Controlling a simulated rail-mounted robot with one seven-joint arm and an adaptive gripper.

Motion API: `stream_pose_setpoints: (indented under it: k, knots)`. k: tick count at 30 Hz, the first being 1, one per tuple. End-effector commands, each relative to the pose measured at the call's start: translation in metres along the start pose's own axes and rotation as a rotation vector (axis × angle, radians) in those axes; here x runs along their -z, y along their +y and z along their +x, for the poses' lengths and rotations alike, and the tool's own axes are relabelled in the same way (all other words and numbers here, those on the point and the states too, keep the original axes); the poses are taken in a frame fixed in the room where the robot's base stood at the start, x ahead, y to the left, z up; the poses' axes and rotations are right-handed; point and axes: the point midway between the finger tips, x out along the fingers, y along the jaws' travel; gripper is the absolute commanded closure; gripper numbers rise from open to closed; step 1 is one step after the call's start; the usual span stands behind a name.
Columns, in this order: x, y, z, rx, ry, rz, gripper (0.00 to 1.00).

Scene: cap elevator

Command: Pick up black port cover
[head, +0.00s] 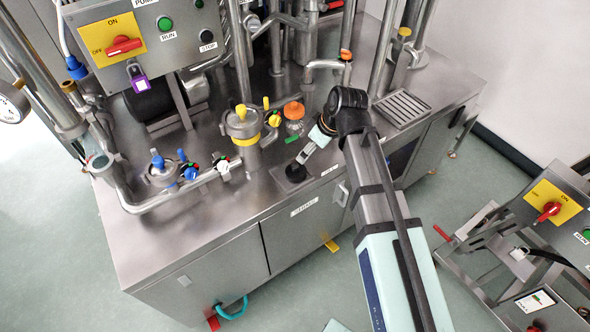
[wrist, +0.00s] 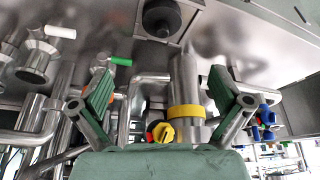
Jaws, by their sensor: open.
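The black port cover (head: 295,173) is a round black knob on a dark square plate on the steel bench top, near the front edge. In the wrist view the black cover (wrist: 162,17) is at the top centre, beyond the space between the fingers. My gripper (head: 304,158) is above and beside the cover in the head view, and the cover is partly hidden by it. In the wrist view my gripper (wrist: 164,92) has its two green-padded fingers wide apart with nothing between them.
A steel canister with a yellow band (head: 242,127) stands left of my gripper. An orange-capped fitting (head: 293,113) and a green-handled valve (head: 291,139) are close behind it. A slotted drain plate (head: 402,108) lies to the right. Bare bench top lies left of the cover.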

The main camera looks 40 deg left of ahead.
Motion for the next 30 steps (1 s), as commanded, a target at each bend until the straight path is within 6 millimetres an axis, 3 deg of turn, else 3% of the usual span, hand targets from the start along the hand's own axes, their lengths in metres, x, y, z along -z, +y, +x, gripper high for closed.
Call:
stream_pose_setpoints:
  k: [15, 30]
  knots:
    - [0.001, 0.000, 0.076, 0.001, -0.001, 0.001, 0.00]
    - [0.002, -0.002, 0.107, 0.001, -0.002, 0.002, 0.00]
